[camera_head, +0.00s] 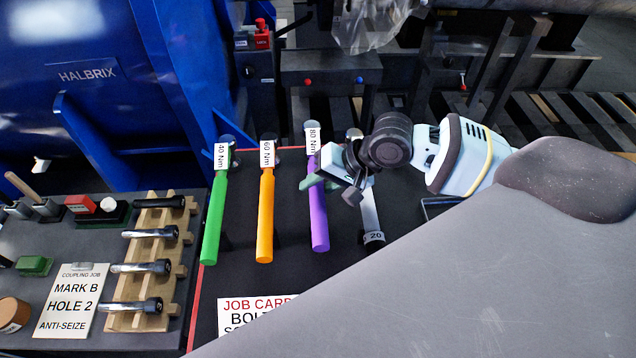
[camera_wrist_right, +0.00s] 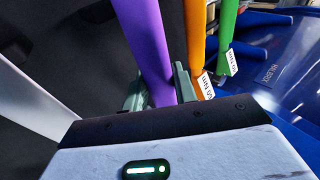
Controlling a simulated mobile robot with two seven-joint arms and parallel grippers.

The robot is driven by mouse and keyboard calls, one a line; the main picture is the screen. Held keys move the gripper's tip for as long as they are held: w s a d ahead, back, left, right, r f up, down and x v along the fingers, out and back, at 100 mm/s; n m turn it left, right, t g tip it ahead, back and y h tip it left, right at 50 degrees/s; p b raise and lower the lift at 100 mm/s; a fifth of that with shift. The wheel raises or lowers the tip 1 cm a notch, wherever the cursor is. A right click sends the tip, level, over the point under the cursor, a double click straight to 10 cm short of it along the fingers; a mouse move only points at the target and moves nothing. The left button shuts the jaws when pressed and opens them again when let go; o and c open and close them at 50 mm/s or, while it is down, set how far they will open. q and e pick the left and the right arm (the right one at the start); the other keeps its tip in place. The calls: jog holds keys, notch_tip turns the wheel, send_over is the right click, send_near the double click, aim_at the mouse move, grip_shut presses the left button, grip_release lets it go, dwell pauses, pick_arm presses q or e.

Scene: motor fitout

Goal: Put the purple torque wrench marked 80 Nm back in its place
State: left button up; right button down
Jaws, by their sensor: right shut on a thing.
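The purple torque wrench (camera_head: 318,215) has a white label reading 80 Nm near its head end and lies lengthwise above the dark board (camera_head: 290,275). My right gripper (camera_head: 324,180) is shut on the wrench's upper shaft, just below the label. The right wrist view shows the purple wrench (camera_wrist_right: 150,50) between the two greenish fingers (camera_wrist_right: 160,92). I cannot tell whether the wrench touches the board. To its left are the orange 60 Nm wrench (camera_head: 266,215) and the green 40 Nm wrench (camera_head: 215,215). My left gripper is not in view.
A pale tool (camera_head: 370,210) with a dark end marked 20 lies close right of the purple wrench. A job card (camera_head: 255,310) lies at the front. A wooden rack (camera_head: 150,260) with several metal parts stands left. A blue machine (camera_head: 90,75) stands behind.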

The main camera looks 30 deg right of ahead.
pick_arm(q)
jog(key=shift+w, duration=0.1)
pick_arm(e)
jog(key=shift+w+f, duration=0.1)
jog(key=shift+f, duration=0.3)
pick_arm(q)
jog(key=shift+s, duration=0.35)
pick_arm(e)
jog(key=shift+f, duration=0.4)
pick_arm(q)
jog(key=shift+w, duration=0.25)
pick_arm(e)
jog(key=shift+f, duration=0.55)
jog(key=c, duration=1.2)
grip_release()
jog(key=shift+o, duration=0.8)
jog(key=shift+f, duration=0.2)
jog(key=shift+d+r, duration=0.1)
jog(key=shift+r, duration=0.05)
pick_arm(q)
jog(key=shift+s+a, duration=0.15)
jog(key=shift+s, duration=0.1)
pick_arm(e)
jog(key=v, duration=0.7)
jog(key=shift+s+r, duration=0.25)
jog(key=shift+r, duration=0.05)
